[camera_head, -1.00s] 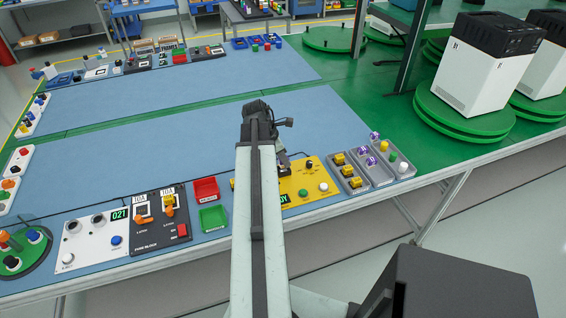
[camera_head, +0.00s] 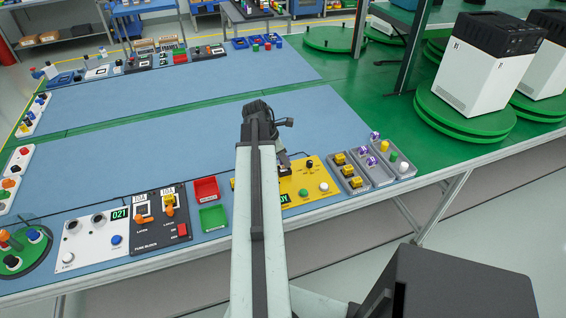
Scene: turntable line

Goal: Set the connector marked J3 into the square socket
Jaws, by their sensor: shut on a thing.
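My gripper (camera_head: 284,169) is low over the left part of the yellow panel (camera_head: 318,191), largely behind my own arm. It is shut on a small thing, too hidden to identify. The panel shows a green button, a white button, a black knob and part of a dark display. The square socket is not visible; my arm covers the panel's left side. Yellow connectors (camera_head: 345,170) sit in a grey tray right of the panel. Purple-and-white connectors (camera_head: 371,161) sit in and near the tray beside it. No J3 mark is readable.
Further left are a black fuse block (camera_head: 160,223) and a white panel (camera_head: 90,240). The blue mat (camera_head: 190,130) beyond is clear. The table's front edge is close.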

